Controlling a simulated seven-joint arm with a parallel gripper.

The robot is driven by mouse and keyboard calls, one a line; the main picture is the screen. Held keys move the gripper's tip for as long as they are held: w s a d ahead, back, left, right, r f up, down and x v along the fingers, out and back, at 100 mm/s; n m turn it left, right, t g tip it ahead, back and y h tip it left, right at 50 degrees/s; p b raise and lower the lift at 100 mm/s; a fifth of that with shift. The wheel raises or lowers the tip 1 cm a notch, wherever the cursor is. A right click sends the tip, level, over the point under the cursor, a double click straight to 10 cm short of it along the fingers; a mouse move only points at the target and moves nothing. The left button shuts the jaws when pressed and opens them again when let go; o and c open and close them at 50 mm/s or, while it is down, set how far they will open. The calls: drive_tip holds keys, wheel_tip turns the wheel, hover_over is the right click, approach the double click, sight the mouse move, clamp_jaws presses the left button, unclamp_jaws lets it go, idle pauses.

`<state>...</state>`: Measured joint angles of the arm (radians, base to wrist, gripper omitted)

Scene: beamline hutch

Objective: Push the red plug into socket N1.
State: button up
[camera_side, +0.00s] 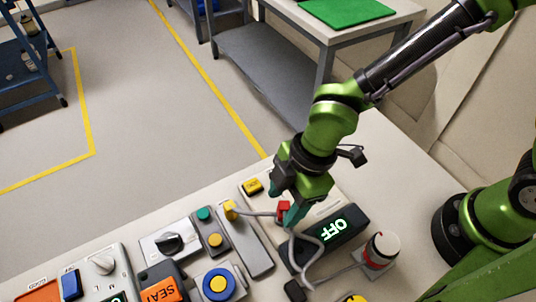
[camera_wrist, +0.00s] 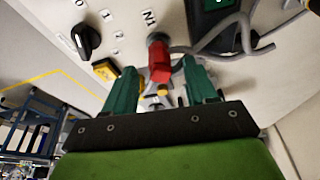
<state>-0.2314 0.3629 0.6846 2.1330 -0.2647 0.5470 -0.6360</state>
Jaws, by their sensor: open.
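The red plug (camera_side: 283,207) is at the panel below my wrist in the side view, partly covered by my gripper (camera_side: 285,200). In the wrist view the red plug (camera_wrist: 160,67) stands between the two teal fingers of my gripper (camera_wrist: 159,72), with a small gap on each side. My gripper is open around it. The N1 label (camera_wrist: 149,18) is just above a round grey part (camera_wrist: 157,38) at the plug's far end. The socket opening is hidden, so I cannot tell how deep the plug sits.
A grey cable (camera_wrist: 220,50) loops to the right of the plug.

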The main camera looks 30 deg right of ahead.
drive_tip(key=w+v, duration=0.1)
drive_tip(key=v, duration=1.4)
drive_tip(key=d+r+m+t, duration=0.1)
drive_tip(key=d+m+t, duration=0.2)
drive_tip(key=d+m, duration=0.7)
drive_tip(key=d+r+m+t+h, duration=0.1)
drive_tip(key=d+r+m+t, duration=0.1)
drive_tip(key=d+m, duration=0.8)
drive_tip(key=d+t, duration=0.1)
drive_tip(key=d, duration=0.2)
drive_tip(key=shift+s+d+m+t, duration=0.25)
drive_tip(key=shift+s+m+t, duration=0.05)
drive_tip(key=shift+t, duration=0.1)
